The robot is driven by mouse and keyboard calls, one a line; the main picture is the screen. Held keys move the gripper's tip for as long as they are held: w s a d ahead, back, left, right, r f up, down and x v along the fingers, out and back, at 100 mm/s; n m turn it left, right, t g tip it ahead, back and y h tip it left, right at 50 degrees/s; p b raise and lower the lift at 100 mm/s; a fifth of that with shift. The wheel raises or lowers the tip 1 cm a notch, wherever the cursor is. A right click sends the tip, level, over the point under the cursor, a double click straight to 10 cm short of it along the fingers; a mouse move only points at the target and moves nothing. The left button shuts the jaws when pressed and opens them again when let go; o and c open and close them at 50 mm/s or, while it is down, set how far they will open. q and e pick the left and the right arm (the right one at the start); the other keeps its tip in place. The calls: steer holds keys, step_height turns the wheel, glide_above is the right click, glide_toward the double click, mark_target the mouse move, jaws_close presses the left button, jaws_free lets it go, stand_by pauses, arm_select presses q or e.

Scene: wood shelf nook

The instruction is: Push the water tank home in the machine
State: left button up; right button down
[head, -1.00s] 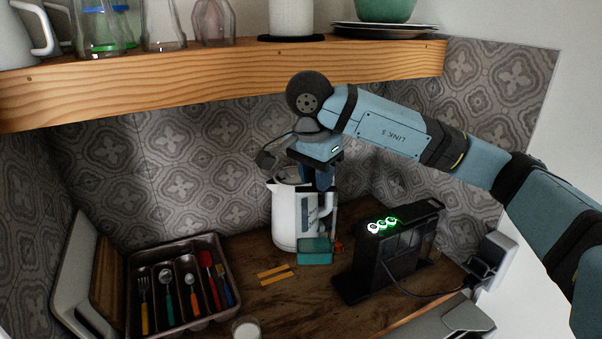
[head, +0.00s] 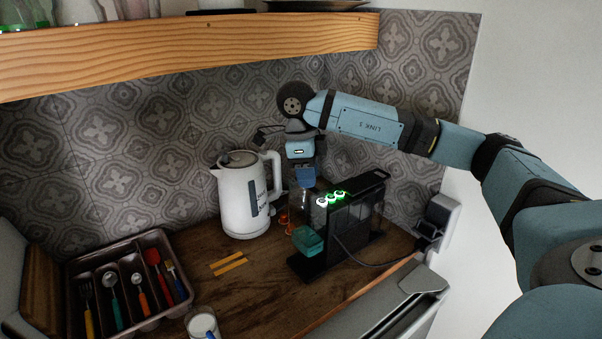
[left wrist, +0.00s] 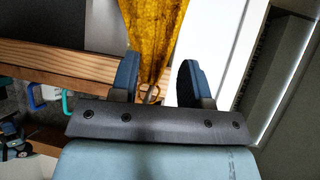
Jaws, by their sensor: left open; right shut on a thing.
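The black machine (head: 345,225) stands on the wooden counter with lit green and white buttons on top. The water tank (head: 308,241) is a clear box with teal water low in it. It is at the machine's left end, and I cannot tell if it is seated. My right gripper (head: 304,178) is shut on the tank's upper part from above, and its fingers are partly hidden. In the left wrist view my left gripper (left wrist: 158,80) is open, with a mustard cloth (left wrist: 153,35) showing between and beyond its fingers.
A white kettle (head: 242,200) stands left of the tank. A cutlery tray (head: 118,262), a white cup (head: 202,324) and yellow strips (head: 228,264) are on the counter. A wooden shelf (head: 190,50) overhangs the back. A cable runs from the machine to a wall socket (head: 437,222).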

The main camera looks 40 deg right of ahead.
mark_target(307, 198)
steer(key=shift+f, duration=0.1)
stand_by(0.3)
steer(key=shift+f+b, duration=0.5)
steer(key=shift+f, duration=0.15)
steer(key=shift+f+b, duration=0.95)
steer(key=shift+f, duration=0.55)
arm_select(q)
steer(key=shift+w+d+f+n+b, duration=0.15)
steer(key=shift+f+b, duration=0.2)
steer(key=shift+f, duration=0.35)
steer(key=shift+w+d+f+n+b, duration=0.15)
steer(key=shift+f+b, duration=0.15)
steer(key=shift+f, duration=0.4)
arm_select(e)
steer(key=shift+f, duration=1.1)
steer(key=c, duration=0.8)
jaws_free()
arm_select(q)
steer(key=shift+s+a+f, duration=0.1)
arm_select(e)
steer(key=shift+o, duration=0.2)
arm_select(q)
steer(key=shift+a, duration=0.1)
arm_select(e)
steer(key=shift+r, duration=0.1)
